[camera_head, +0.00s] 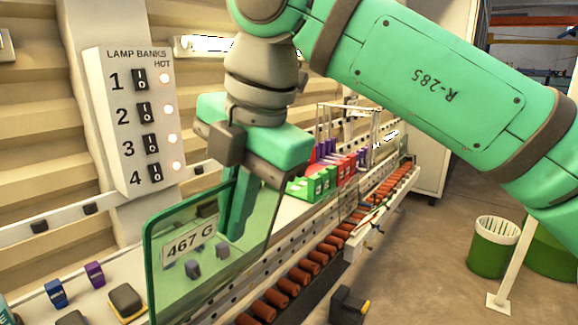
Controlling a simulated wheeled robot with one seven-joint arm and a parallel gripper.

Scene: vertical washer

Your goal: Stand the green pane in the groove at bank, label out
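The green pane (190,285) is a see-through, green-edged sheet in the lower middle of the head view. It stands roughly upright, slightly tilted in the picture. Its white label (188,243) reads "467 G" and faces the camera. My gripper (240,225) is at the pane's upper right part. A green finger shows against the glass, and the gripper appears shut on the pane; the exact contact is partly hidden. The lamp bank panel (138,120) is behind and left, with switches numbered 1 to 4 and lit lamps beside them. I cannot make out the groove.
A roller conveyor (310,262) runs along the right side of the bench. Red and green blocks (320,182) stand behind the gripper. Small blue and purple items and a dark yellow-edged block (126,302) lie at lower left. A green bin (493,247) stands on open floor at right.

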